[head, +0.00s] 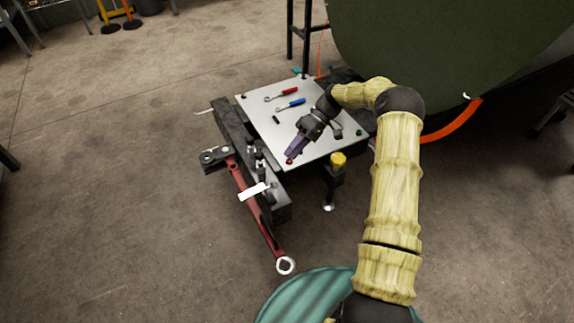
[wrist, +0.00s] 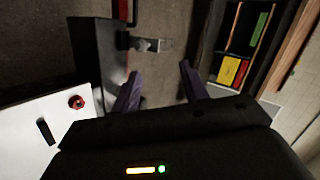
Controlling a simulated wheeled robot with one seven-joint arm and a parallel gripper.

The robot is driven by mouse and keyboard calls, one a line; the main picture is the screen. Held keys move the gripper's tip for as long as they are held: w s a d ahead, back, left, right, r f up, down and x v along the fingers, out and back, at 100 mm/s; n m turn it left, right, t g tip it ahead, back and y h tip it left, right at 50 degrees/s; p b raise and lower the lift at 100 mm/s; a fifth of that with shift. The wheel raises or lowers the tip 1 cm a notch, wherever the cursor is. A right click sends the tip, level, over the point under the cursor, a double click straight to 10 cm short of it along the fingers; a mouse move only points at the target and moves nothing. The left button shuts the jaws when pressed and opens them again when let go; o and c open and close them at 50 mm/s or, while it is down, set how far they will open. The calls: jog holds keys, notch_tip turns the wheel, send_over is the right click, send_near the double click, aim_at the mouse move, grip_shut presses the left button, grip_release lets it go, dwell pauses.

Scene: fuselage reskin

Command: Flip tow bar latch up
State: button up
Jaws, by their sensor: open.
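In the wrist view, a metal piece on a dark mount (wrist: 152,44) lies ahead of my gripper, beside a dark beam (wrist: 95,50). My gripper (head: 294,152) is over the cart top near its front edge, near a red knob. In the wrist view its purple fingers are apart (wrist: 160,70), with nothing between them.
The cart top (head: 262,112) holds a red-handled tool (head: 288,91) and a blue-handled tool (head: 297,102). A large green curved panel (head: 450,60) is at right.

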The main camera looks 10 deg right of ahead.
jog(key=s+d+r+m+t+h+p, duration=0.2)
jog(key=s+r+m+t+h+p, duration=0.5)
jog(key=s+r, duration=1.3)
jog(key=s+m+t+h, duration=0.1)
jog(key=s+h, duration=0.1)
jog(key=s, duration=0.1)
jog(key=shift+s+m+t, duration=0.3)
jog(key=shift+r, duration=0.1)
jog(key=shift+c, duration=0.8)
jog(key=shift+d, duration=0.1)
